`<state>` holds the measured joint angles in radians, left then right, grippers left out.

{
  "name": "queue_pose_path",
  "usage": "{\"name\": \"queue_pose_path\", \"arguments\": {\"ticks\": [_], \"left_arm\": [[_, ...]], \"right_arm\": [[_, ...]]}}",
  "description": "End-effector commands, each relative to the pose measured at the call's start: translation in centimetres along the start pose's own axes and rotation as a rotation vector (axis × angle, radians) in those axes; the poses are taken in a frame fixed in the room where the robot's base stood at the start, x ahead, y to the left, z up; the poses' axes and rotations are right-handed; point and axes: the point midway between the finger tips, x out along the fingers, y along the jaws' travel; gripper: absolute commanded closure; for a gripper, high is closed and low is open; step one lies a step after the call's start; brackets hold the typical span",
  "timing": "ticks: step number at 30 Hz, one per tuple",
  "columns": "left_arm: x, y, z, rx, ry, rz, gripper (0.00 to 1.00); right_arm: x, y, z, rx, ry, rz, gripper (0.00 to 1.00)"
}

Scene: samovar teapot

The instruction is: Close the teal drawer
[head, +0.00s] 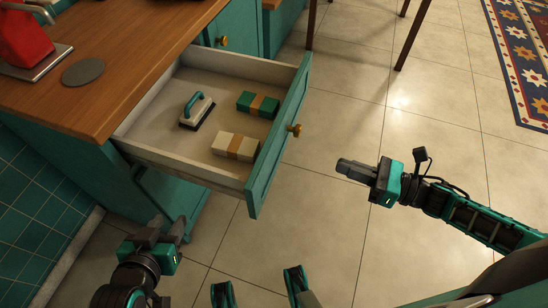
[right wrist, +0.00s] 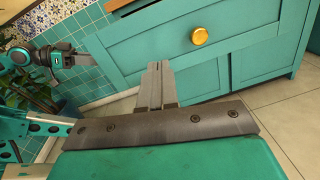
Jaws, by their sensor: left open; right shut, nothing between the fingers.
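The teal drawer (head: 277,140) is pulled well out of the wooden-topped cabinet. Its front carries a round brass knob (head: 294,129). My right gripper (head: 340,166) is shut and empty, right of the drawer front and apart from it, pointing toward it. In the right wrist view, its closed fingers (right wrist: 154,72) point at the drawer front (right wrist: 130,62), with the knob (right wrist: 200,36) up and to the right. My left gripper (head: 160,228) is open and empty, at the lower left, near the cabinet's side below the drawer.
Inside the drawer lie a brush with a teal handle (head: 198,108), a teal bundle (head: 258,104) and a cream bundle (head: 236,146). The countertop (head: 130,70) holds a grey disc (head: 83,71) and a red object (head: 24,40). Tiled floor right of the drawer is clear.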

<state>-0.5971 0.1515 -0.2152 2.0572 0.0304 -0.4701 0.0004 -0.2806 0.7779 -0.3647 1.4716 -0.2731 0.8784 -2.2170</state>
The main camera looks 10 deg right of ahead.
Motion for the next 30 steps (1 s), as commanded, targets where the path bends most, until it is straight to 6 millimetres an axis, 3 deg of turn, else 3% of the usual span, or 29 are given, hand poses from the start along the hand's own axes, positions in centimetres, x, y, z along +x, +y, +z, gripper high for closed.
{"name": "queue_pose_path", "arguments": {"ticks": [3,8,24,30], "left_arm": [[0.3,0.0,-0.1,0.002,0.006,0.001,0.59],[0.3,-0.1,-0.6,0.003,0.017,0.002,0.59],[0.4,-0.1,-0.1,0.002,0.012,0.001,0.59],[0.4,-0.1,0.2,0.000,0.007,0.001,0.59]], "right_arm": [[-0.8,-0.2,-0.3,-0.134,0.006,0.050,1.00],[-0.3,-0.2,-0.1,-0.181,0.002,0.067,1.00],[10.2,0.5,-0.1,-0.177,0.000,0.065,1.00],[12.4,0.6,-0.2,-0.175,0.002,0.064,1.00]]}}
